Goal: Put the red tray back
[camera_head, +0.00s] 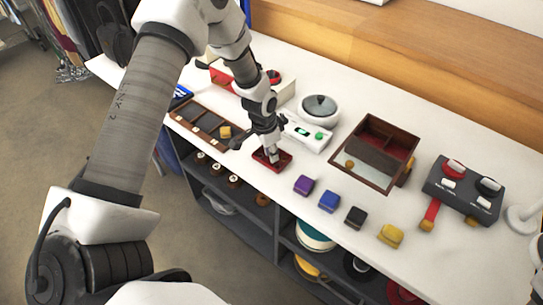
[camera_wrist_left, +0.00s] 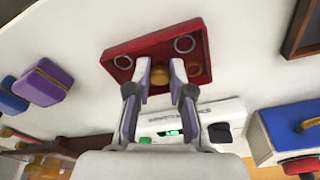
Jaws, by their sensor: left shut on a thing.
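The red tray (camera_head: 284,162) is a small, shallow square near the front edge of the white table in the head view. In the left wrist view the red tray (camera_wrist_left: 125,48) holds silver and gold rings and has a gold knob (camera_wrist_left: 158,76) in its middle. My left gripper (camera_head: 271,154) reaches down onto it, its fingers closed around the knob. I cannot tell whether the tray touches the table. A dark wooden box (camera_head: 394,178) with red-lined compartments stands open to the right. My right gripper is not in view.
A white device (camera_head: 308,137) with a green display is just behind the tray. A dark compartment tray (camera_head: 207,126) lies to the left. Purple (camera_head: 304,185), blue (camera_head: 329,201), black and yellow blocks line the front edge. A grey console (camera_head: 462,190) stands at right.

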